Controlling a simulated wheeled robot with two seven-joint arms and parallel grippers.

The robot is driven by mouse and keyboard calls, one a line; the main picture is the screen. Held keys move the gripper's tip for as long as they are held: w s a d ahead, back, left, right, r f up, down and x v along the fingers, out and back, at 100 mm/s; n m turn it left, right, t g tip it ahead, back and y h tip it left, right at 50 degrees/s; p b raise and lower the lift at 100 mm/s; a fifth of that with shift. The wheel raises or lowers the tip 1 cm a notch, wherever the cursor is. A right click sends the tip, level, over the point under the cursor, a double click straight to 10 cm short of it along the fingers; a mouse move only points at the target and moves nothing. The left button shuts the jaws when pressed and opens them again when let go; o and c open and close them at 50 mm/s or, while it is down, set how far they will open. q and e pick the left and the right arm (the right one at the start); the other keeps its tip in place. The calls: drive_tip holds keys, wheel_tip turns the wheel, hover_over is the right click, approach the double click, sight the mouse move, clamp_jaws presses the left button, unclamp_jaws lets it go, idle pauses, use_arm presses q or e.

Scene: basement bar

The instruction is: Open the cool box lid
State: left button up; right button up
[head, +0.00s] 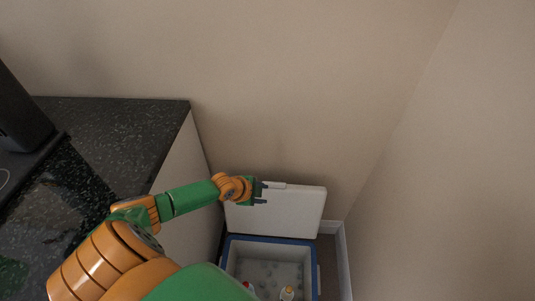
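The cool box (269,242) stands on the floor in the corner, a blue-rimmed box with a pale inside. Its white lid (293,212) is raised and stands nearly upright behind the box, close to the back wall. My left gripper (265,193) is at the upper left part of the lid, in front of its face. Its two dark fingers are apart with nothing visible between them. I cannot tell whether it touches the lid. My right gripper is not in view.
Inside the box are a bottle with a yellowish cap (288,292) and a red-and-white item (248,287). A dark speckled counter (135,125) with a black appliance (20,115) is on the left. Walls close in behind and at right.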

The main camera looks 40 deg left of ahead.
use_arm(q)
drive_tip(key=shift+s+r, duration=0.35)
drive_tip(key=shift+r, duration=0.05)
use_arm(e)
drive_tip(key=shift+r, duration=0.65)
